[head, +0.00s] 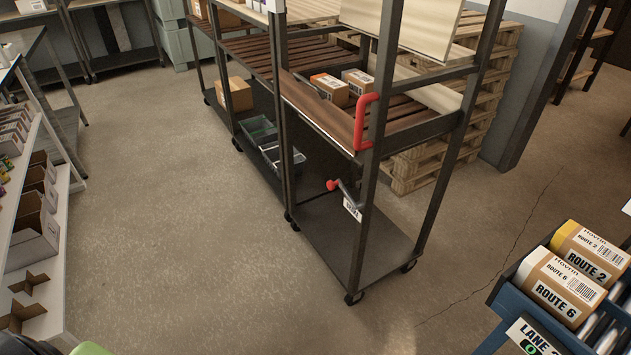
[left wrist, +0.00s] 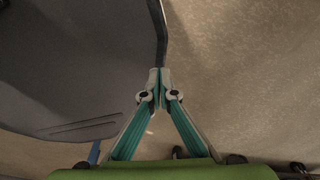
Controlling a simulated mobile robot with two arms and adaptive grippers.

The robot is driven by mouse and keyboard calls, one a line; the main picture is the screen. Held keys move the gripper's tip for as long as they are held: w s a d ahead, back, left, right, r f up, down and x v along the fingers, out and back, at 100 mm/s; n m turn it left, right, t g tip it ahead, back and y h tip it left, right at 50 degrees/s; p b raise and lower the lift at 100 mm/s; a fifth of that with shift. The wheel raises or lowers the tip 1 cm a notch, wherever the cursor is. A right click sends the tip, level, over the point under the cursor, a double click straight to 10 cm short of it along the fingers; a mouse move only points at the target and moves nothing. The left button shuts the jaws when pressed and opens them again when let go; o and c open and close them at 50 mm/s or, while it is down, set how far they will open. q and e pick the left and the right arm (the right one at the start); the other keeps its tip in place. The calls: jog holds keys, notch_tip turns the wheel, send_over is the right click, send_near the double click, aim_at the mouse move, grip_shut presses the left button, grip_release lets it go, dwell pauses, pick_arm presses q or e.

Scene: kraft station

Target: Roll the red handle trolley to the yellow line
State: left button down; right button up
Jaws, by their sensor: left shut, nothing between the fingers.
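The trolley is a tall dark metal rack (head: 372,190) on castors, right of the middle in the head view. A red handle (head: 362,120) is fixed upright to its near post. A lever with a red knob (head: 333,185) and a white tag sits lower on the same post. No gripper touches the trolley in the head view. My left gripper (left wrist: 159,76) shows in the left wrist view, with its fingertips together and nothing between them, above bare floor and a dark edge. My right gripper is in neither view. I see no yellow line on the floor.
A shelf with white cartons (head: 35,235) stands at the left. A blue lane rack (head: 520,265) holds Route 2 and Route 6 boxes at the lower right. Wooden pallets (head: 435,160) are stacked behind the trolley. The floor (head: 180,200) left of the trolley is clear.

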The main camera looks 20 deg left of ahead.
pick_arm(q)
jog(key=c, duration=2.8)
grip_release()
jog(key=o, duration=0.6)
jog(key=shift+w, duration=0.2)
jog(key=shift+o, duration=1.1)
jog(key=w+d+r+t, duration=0.1)
jog(key=w+r, duration=0.1)
jog(key=w, duration=0.7)
jog(key=shift+d+r+t, duration=0.15)
jog(key=shift+d+t, duration=0.15)
jog(key=shift+d, duration=0.1)
jog(key=n+t+h+p, duration=0.15)
jog(key=t+p, duration=0.25)
jog(key=t, duration=1.1)
send_near(359, 118)
jog(key=w, duration=0.7)
jog(key=w+p, duration=0.1)
jog(key=w, duration=0.3)
jog(key=shift+d, duration=0.4)
